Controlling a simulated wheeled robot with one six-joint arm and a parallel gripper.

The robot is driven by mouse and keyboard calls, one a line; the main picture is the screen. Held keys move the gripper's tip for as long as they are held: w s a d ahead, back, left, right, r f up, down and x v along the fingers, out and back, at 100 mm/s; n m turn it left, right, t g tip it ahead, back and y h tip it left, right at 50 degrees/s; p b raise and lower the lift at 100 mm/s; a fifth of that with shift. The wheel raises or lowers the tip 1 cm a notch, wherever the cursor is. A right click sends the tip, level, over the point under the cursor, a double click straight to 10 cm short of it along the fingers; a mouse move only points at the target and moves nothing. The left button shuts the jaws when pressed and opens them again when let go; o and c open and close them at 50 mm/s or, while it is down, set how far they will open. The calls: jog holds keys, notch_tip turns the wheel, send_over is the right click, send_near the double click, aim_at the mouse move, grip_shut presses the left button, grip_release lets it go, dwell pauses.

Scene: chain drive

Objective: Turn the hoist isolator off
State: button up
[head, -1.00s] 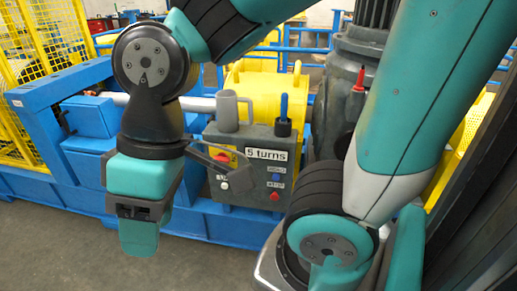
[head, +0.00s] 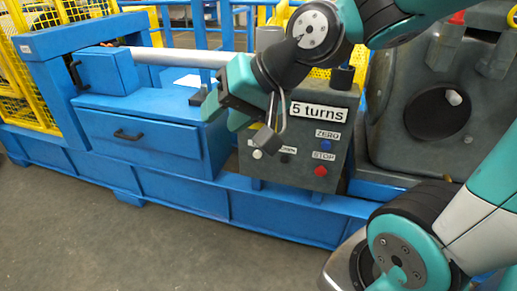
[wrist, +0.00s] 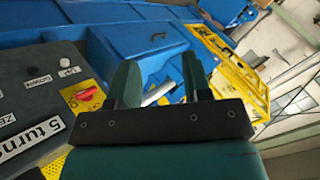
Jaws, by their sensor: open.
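The grey control box (head: 266,180) stands on the blue frame in the head view, with a "5 turns" sign (head: 318,111). A red rotary knob on a yellow plate, likely the isolator (wrist: 87,94), shows on the box face in the wrist view, left of the fingers. In the head view my arm and gripper hide it. My gripper (head: 224,110) is open and empty, in front of the box's upper left side. In the wrist view its two teal fingers (wrist: 160,78) stand apart, with the knob outside them and not touched.
A white button (head: 257,154), a blue button (head: 326,145) and a red stop button (head: 320,171) sit on the box face. A blue drawer cabinet (head: 140,145) stands to the left. The grey floor (head: 90,230) in front is clear.

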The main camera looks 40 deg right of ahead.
jog(key=w+d+f+m+t+h+b, duration=0.4)
jog(key=d+f+m+b, duration=0.5)
jog(key=b, duration=0.5)
jog(key=w+d+f+m+t+h+b, duration=0.2)
jog(key=d+f+m+t+h+b, duration=0.35)
jog(key=d+f+b, duration=0.7)
jog(key=shift+w+d+r+m+t+y+p, duration=0.2)
jog(key=shift+w+r+m+p, duration=0.15)
jog(key=shift+w+p, duration=2.65)
jog(key=shift+w+d+r+m+t+y+p, duration=0.15)
jog(key=shift+w+r+m+y+p, duration=0.15)
jog(key=shift+w+p, duration=2.65)
jog(key=shift+w+d+r+m+t+y+p, duration=0.2)
jog(key=shift+w+r+m+p, duration=0.2)
jog(key=shift+w+p, duration=2.6)
jog(key=shift+s, duration=0.15)
grip_shut()
